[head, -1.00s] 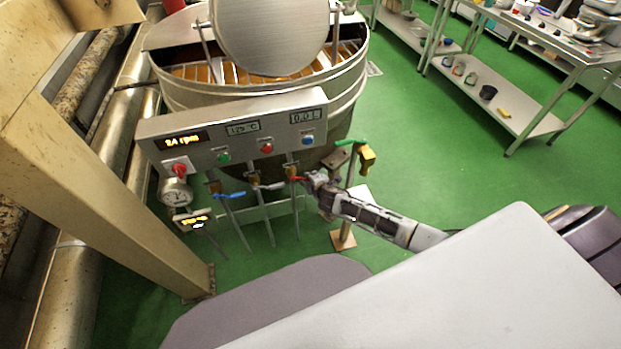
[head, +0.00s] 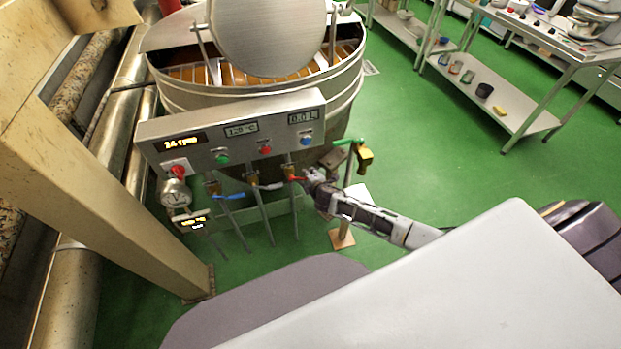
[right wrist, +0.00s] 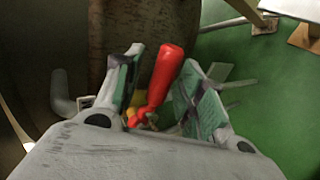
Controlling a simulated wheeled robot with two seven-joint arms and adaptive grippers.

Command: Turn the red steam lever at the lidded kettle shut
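The lidded kettle (head: 345,88) stands at the back, with its round metal lid (head: 268,35) tilted up. Below its control panel (head: 200,145), the red steam lever (head: 293,179) shows as a small red handle on a valve. My right gripper (head: 308,178) is at this lever. In the right wrist view, the red lever (right wrist: 165,75) stands between the two fingertips of my right gripper (right wrist: 163,92). The fingers are apart, one on each side, and the lever lies closer to the right one. Contact is unclear. My left gripper is out of view.
A green-handled tap (head: 348,142) with a brass valve is to the right. A beige column (head: 100,170) stands at left.

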